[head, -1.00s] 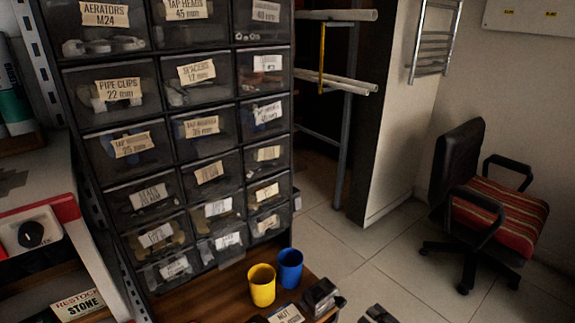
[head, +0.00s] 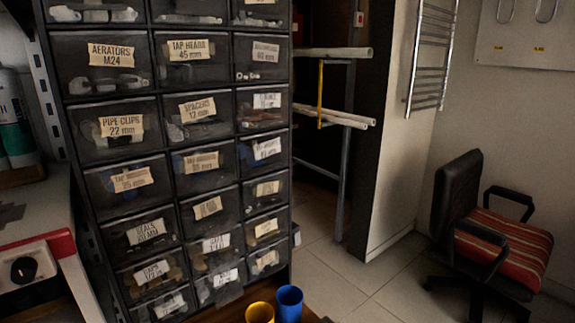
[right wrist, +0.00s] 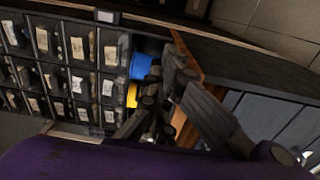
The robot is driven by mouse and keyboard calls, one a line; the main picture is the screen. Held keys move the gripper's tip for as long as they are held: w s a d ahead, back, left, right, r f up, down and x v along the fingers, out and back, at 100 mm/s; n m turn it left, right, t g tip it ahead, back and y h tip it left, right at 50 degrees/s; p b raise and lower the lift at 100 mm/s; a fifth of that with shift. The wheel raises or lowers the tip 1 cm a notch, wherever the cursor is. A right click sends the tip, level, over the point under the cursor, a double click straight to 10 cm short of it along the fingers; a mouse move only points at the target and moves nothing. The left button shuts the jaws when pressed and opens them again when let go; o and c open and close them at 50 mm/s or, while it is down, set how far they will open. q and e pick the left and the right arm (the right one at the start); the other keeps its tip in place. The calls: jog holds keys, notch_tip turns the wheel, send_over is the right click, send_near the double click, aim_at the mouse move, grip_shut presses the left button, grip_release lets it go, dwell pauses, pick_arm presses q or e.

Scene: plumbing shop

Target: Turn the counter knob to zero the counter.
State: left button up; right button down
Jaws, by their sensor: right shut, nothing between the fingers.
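A black round knob (head: 24,270) sits on a white panel (head: 42,262) at the lower left of the head view. I cannot tell from any marking whether it is the counter knob, and no counter display shows. My right gripper (right wrist: 163,82) is in the right wrist view, shut and empty. Behind its fingers are a blue cup (right wrist: 141,66) and a yellow cup (right wrist: 132,95), partly hidden. My left gripper is in neither view, and no gripper shows in the head view.
A tall rack of labelled drawers (head: 122,89) fills the left middle. The blue cup (head: 289,303) and yellow cup (head: 259,313) stand in front of it. A red-edged worktop (head: 62,243) is at left. A striped chair (head: 505,243) stands right, with clear floor between.

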jog(key=shift+w+a+r, duration=0.2)
jog(key=shift+a+r, duration=0.1)
jog(key=shift+r, duration=0.1)
jog(key=shift+f, duration=0.25)
jog(key=shift+w+a+f+b, duration=0.1)
jog(key=shift+a+f+b, duration=0.05)
jog(key=shift+f+b, duration=0.6)
jog(key=shift+f, duration=0.15)
